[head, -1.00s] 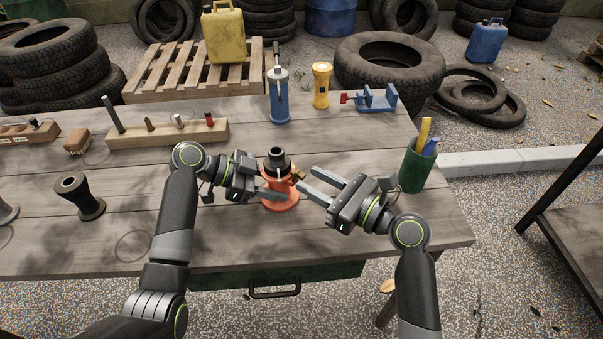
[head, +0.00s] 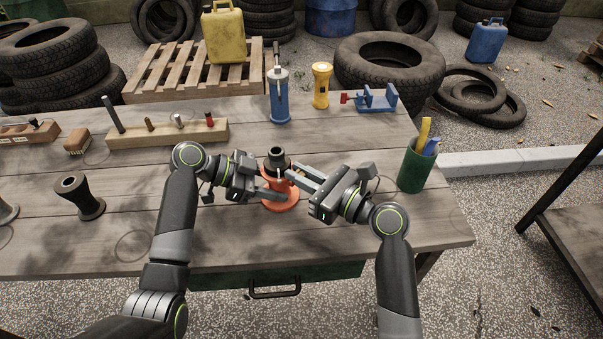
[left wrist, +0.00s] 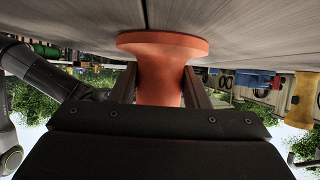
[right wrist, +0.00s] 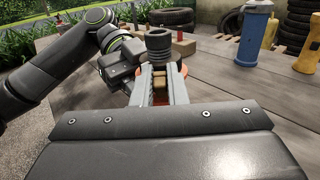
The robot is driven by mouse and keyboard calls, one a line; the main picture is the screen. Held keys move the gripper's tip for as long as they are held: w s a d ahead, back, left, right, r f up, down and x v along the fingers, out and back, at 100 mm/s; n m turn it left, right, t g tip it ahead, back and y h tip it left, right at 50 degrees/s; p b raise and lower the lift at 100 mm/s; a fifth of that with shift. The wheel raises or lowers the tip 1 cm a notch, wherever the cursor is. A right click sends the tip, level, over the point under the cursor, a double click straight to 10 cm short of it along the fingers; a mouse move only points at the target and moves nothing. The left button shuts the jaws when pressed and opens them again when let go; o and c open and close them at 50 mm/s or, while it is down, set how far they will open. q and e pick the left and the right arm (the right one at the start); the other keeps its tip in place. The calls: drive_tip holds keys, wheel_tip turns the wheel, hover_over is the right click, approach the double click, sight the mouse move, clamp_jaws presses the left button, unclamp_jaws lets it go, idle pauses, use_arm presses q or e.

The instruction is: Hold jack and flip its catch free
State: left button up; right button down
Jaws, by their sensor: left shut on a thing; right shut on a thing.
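The orange-red jack (head: 283,203) with a dark grey top stands upright on the wooden workbench. My left gripper (head: 272,193) is shut around its orange body from the left. In the left wrist view the fingers lie on both sides of the jack's column (left wrist: 160,85), below its wide flange in that inverted picture. My right gripper (head: 290,173) reaches in from the right at the jack's upper part. In the right wrist view its fingers are shut on the small brass-coloured catch (right wrist: 160,92), just below the dark top (right wrist: 160,45). The fingers partly hide the catch.
Behind the jack stand a blue cylinder (head: 278,97), a yellow flashlight (head: 321,85) and a blue vise (head: 378,99). A green cup (head: 414,170) with tools stands right of my right gripper. A wooden peg block (head: 165,133) and a dark spool (head: 79,196) are at left.

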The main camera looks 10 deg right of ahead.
drive_tip(key=shift+s+d+f+t+y, duration=0.15)
drive_tip(key=shift+t+y, duration=0.35)
drive_tip(key=shift+y, duration=0.05)
drive_tip(key=shift+s+d+f+t+y, duration=0.1)
drive_tip(key=shift+s+f+t+y, duration=0.05)
drive_tip(key=shift+t+y, duration=0.4)
drive_tip(key=c, duration=1.4)
unclamp_jaws()
drive_tip(key=shift+c, duration=0.2)
drive_tip(key=shift+d, duration=0.1)
drive_tip(key=v, duration=1.2)
